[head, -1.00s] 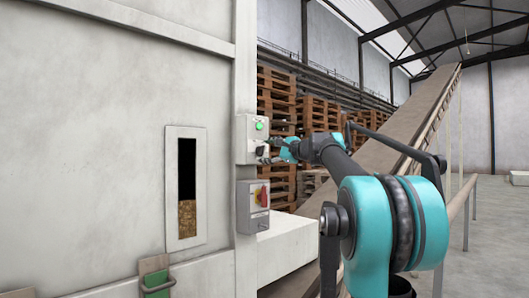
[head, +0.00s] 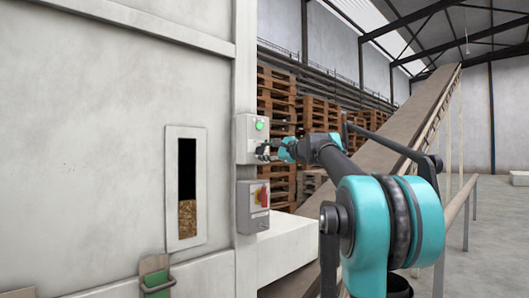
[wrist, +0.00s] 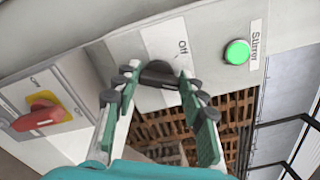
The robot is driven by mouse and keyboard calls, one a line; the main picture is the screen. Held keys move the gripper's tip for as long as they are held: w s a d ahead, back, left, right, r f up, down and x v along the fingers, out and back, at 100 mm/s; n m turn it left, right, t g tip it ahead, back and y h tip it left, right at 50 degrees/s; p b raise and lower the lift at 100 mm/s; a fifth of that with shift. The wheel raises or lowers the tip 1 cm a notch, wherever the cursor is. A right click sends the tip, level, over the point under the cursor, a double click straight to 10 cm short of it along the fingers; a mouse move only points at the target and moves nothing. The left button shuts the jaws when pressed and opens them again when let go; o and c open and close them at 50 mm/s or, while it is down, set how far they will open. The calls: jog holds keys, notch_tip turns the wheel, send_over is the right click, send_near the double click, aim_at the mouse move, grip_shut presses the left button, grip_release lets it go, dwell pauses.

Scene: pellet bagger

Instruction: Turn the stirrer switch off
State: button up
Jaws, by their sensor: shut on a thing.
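The stirrer switch is a black knob (wrist: 158,75) on a grey box (head: 246,128). In the wrist view my gripper (wrist: 156,82) has a fingertip at each side of the knob and is shut on it. An "Off" label (wrist: 183,47) is beside the knob, and a "Stirrer" label (wrist: 257,38) is near the box's end. The green lamp (wrist: 237,52) looks lit; it also shows in the head view (head: 260,126). In the head view my gripper (head: 267,150) is at the box's lower part and hides much of the knob. The knob's exact pointing direction is hard to read.
A second box (head: 243,221) with a red handle (wrist: 40,117) on a yellow plate is just below. The big pale machine wall (head: 90,120) fills the left. A sloping conveyor (head: 400,140) and stacked pallets (head: 277,90) stand behind my arm.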

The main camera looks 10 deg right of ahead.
jog(key=shift+n, duration=0.3)
jog(key=n, duration=0.5)
jog(key=shift+f, duration=0.15)
jog(key=n, duration=0.6)
jog(key=shift+f, duration=0.15)
jog(key=shift+n, duration=0.3)
jog(key=o, duration=1.2)
jog(key=shift+c, duration=0.2)
jog(key=v, duration=1.2)
